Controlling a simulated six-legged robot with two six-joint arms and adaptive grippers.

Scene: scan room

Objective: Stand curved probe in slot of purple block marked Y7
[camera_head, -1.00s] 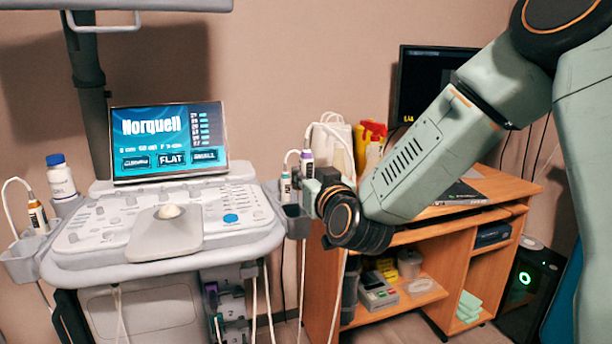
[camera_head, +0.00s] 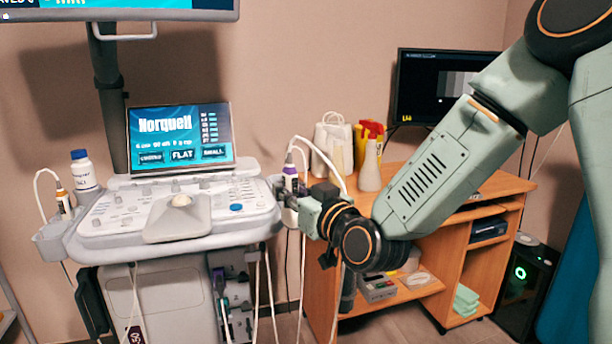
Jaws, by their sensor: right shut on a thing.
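My right gripper (camera_head: 302,208) is at the right end of the ultrasound cart, shut on a white probe with a purple band (camera_head: 290,180). The probe is roughly upright, and a white cable loops from its top. The gripper hides its lower part, so I cannot tell its head shape or whether it touches the holder there. Purple blocks (camera_head: 222,287) show small in the cart's lower front opening. I cannot read Y7 on them or make out the slot. My left gripper is not in view.
A wooden desk (camera_head: 515,186) with a monitor (camera_head: 425,92) and a spray bottle (camera_head: 370,168) stands behind my right arm.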

